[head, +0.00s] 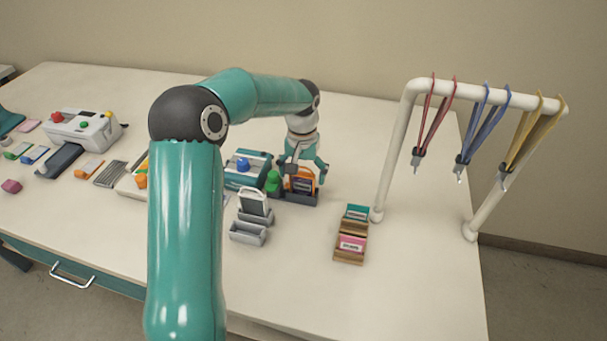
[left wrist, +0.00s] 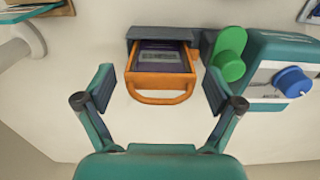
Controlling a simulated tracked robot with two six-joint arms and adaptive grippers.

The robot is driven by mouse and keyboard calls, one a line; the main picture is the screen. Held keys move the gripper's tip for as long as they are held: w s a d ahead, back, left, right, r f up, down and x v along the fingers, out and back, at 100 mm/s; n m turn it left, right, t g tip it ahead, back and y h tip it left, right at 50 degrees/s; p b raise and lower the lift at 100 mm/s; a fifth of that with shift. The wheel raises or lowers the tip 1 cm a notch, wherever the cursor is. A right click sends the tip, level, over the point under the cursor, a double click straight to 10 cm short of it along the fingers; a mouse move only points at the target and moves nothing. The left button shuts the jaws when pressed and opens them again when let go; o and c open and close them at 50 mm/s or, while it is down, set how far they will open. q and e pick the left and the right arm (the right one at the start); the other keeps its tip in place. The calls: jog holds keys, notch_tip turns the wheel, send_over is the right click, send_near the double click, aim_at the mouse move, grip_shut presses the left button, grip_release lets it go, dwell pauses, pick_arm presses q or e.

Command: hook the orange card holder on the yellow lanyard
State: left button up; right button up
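The orange card holder (head: 301,181) stands in a dark grey stand on the table. In the left wrist view the orange card holder (left wrist: 161,82) shows a dark purple card inside and a loop handle toward me. My left gripper (head: 305,172) is above and around it; in the left wrist view the left gripper (left wrist: 160,90) has its fingers spread wide on either side, not touching it. The yellow lanyard (head: 526,135) hangs at the right end of the white rack, with a metal clip at its lower end. My right gripper is not in view.
A green object (head: 273,183) and a teal device with a blue knob (head: 246,166) stand close beside the holder. A grey stand with a white holder (head: 254,203) is in front. Wooden card boxes (head: 350,248) stand near the white rack (head: 391,150). Red and blue lanyards hang there too.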

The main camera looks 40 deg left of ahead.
pick_arm(q)
jog(key=shift+f, duration=0.1)
jog(key=shift+f+b, duration=0.25)
jog(key=shift+b, duration=0.05)
notch_tip(320, 180, up, 17)
jog(key=w, duration=0.1)
jog(key=shift+p, duration=0.3)
